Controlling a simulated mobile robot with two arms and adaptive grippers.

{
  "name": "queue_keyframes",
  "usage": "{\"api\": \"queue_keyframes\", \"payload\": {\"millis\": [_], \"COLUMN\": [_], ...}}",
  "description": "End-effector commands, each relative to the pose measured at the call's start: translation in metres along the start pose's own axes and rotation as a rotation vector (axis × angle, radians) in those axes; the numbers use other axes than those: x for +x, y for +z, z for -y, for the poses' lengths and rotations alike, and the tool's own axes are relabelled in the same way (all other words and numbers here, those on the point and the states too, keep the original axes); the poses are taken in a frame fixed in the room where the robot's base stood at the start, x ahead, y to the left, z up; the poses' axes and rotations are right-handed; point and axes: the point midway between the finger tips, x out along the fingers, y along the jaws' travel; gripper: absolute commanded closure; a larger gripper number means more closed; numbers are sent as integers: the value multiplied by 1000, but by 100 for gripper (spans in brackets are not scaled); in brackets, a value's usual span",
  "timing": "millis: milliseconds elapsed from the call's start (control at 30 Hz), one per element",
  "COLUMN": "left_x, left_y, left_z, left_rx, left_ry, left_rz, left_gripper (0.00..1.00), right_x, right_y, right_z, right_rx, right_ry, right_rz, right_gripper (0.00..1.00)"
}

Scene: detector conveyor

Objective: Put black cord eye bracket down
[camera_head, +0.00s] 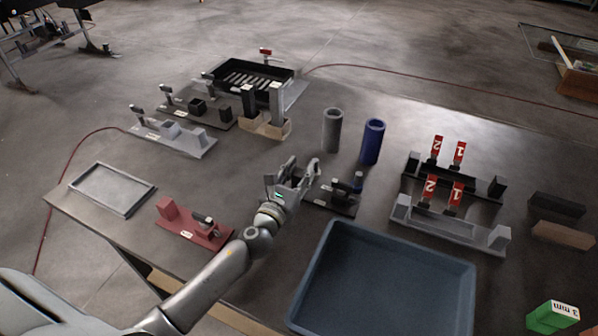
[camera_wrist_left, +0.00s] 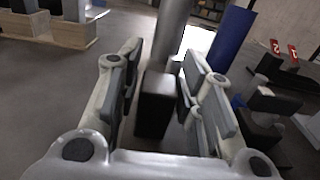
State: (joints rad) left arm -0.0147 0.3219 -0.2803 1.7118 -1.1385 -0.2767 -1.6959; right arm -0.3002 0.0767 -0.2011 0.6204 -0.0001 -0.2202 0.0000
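The black cord eye bracket (camera_head: 340,199) sits low at the table's surface, just right of my left gripper, in the middle of the head view. It has a flat dark base with upright parts at its right end; its left end is partly hidden by the gripper. My left gripper (camera_head: 293,172) reaches in with its fingers apart. In the left wrist view, a dark upright block (camera_wrist_left: 156,104), seemingly the bracket's end, stands between the fingers of the left gripper (camera_wrist_left: 160,85), with a narrow gap on the left side. My right gripper is not in view.
A blue tray (camera_head: 318,262) lies in front. A red bracket (camera_head: 181,224) and an empty grey frame (camera_head: 88,204) lie left. Grey (camera_head: 332,130) and blue (camera_head: 372,142) cylinders stand behind. Fixtures with red numbered tags (camera_head: 455,231) stand right. Bare table surrounds the gripper's left side.

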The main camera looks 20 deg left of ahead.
Motion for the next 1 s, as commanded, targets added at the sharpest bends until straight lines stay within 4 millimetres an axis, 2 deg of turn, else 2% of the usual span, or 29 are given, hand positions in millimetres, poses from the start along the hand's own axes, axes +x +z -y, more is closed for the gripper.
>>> {"api": "queue_keyframes", "payload": {"millis": [467,667,1000], "left_x": [-1,-30,-92], "left_y": [4,1,0], "left_z": [0,0,0], "left_rx": [1,1,1], "left_ry": [0,-2,-1], "left_rz": [0,-2,-1], "left_gripper": [53,53,53], "right_x": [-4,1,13], "right_y": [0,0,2], "right_z": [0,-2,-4], "right_rx": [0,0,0], "right_ry": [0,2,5], "right_rz": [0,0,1], "right_gripper": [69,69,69]}}
